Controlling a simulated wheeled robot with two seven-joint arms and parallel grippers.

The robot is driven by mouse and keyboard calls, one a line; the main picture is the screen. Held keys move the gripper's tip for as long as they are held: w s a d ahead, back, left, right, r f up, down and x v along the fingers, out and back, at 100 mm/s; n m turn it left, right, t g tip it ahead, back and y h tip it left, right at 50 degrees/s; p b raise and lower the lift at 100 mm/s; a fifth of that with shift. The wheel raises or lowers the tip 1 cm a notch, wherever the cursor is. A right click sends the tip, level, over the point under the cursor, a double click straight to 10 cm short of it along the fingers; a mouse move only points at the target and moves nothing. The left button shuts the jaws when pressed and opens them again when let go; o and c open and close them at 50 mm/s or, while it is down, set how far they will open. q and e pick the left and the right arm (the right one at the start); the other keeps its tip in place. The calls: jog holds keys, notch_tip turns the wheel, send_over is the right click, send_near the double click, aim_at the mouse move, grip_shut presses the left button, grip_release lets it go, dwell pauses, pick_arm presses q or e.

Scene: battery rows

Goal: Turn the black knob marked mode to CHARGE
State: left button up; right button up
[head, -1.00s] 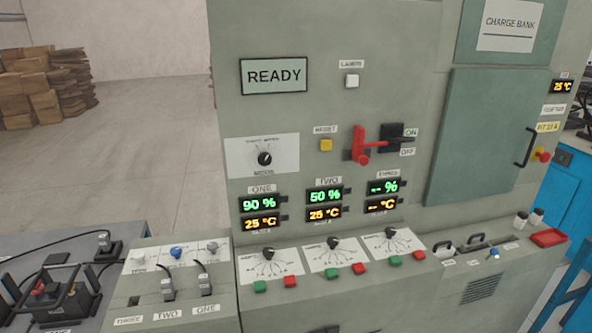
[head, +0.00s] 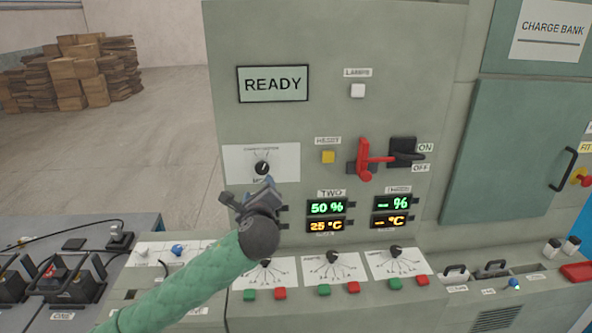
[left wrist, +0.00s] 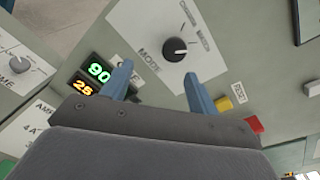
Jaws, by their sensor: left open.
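The black mode knob (head: 262,168) sits on a white plate (head: 288,152) on the upright panel, left of the yellow reset button. In the left wrist view the knob (left wrist: 174,49) shows beyond the fingertips, with the word MODE beside it and small labels above that I cannot read surely. My left gripper (head: 250,192) is just below the knob in the head view, apart from it. Its two blue fingers (left wrist: 158,82) are open and empty, pointing toward the plate. A READY screen (head: 273,84) is above. My right gripper is not in view.
A red lever (head: 366,160) sticks out right of the yellow button (head: 328,157). The sloped desk below carries three dials, such as the middle one (head: 332,257), and green and red buttons. My left arm covers the ONE displays in the head view.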

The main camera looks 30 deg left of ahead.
aim_at(262, 171)
pick_arm(q)
jog(key=w+m, duration=0.2)
jog(key=w+a+r+m+p, duration=0.1)
jog(key=w+m, duration=0.1)
jog(key=m, duration=0.1)
jog(key=w+a+m+t+p, duration=0.1)
jog(key=m, duration=0.2)
jog(key=shift+w+a+r, duration=0.2)
jog(key=shift+w+r, duration=0.05)
jog(key=shift+w, duration=0.15)
jog(key=shift+p+x, duration=0.45)
jog(key=shift+x, duration=0.4)
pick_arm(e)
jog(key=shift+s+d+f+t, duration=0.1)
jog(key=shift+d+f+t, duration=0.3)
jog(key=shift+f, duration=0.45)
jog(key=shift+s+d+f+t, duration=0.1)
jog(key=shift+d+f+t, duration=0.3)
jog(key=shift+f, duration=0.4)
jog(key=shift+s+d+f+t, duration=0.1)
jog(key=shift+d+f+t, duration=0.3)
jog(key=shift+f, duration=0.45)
pick_arm(q)
jog(key=shift+f, duration=0.15)
jog(key=shift+s, duration=0.1)
jog(key=c, duration=1)
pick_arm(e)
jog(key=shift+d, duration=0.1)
